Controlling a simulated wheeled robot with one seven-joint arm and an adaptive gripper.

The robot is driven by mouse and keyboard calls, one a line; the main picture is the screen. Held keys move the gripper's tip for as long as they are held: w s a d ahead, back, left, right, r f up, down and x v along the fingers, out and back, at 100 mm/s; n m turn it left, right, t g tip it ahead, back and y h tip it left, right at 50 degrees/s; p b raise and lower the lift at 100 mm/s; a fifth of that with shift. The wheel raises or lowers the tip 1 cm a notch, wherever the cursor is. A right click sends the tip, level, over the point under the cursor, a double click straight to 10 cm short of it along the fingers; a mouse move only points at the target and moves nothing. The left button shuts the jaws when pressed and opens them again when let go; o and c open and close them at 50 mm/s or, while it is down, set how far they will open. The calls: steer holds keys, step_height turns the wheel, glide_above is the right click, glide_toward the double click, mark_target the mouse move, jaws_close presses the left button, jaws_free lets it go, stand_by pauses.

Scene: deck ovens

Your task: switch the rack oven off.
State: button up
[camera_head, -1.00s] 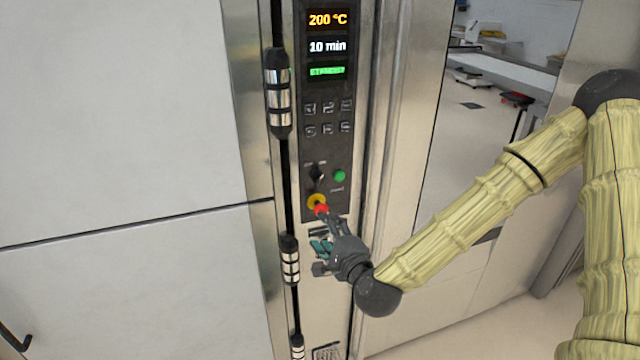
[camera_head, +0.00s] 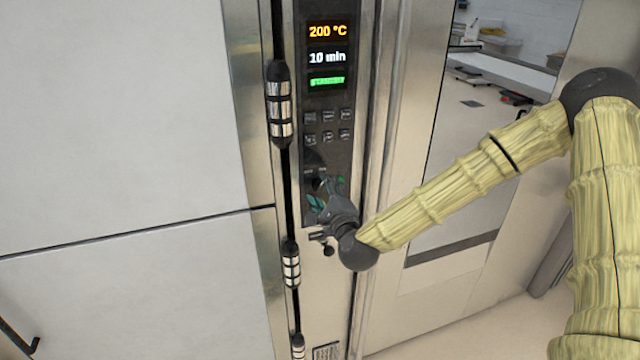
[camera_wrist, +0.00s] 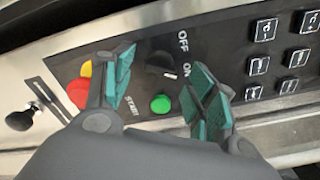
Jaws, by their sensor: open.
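The rack oven's control panel (camera_head: 328,95) is lit, showing 200 °C, 10 min and a green line too blurred to read surely. In the wrist view a black rotary knob (camera_wrist: 159,62) sits beside the labels OFF and ON, its white mark at the lower right, towards ON. My gripper (camera_wrist: 163,72) is open, one finger on either side of the knob; I cannot tell whether they touch it. In the head view my gripper (camera_head: 322,196) is at the panel's lower part and mostly hides the knob.
A green START button (camera_wrist: 160,104) lies between the fingers, close to the knob. A red stop button (camera_wrist: 80,92) on yellow is just beside the left finger. Several small keys (camera_wrist: 262,65) are right of the right finger. Door hinges (camera_head: 281,105) stand left of the panel.

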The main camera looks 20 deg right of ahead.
steer(key=shift+w, duration=0.9)
steer(key=c, duration=1)
steer(key=shift+f+n, duration=0.1)
steer(key=shift+n, duration=0.2)
steer(key=shift+a+n+b, duration=0.1)
steer(key=shift+n+b, duration=0.8)
steer(key=shift+b, duration=0.05)
steer(key=n+b, duration=0.2)
steer(key=n, duration=0.1)
steer(key=shift+n+b, duration=0.3)
steer(key=n+b, duration=0.3)
steer(key=n, duration=0.2)
steer(key=shift+n, duration=0.4)
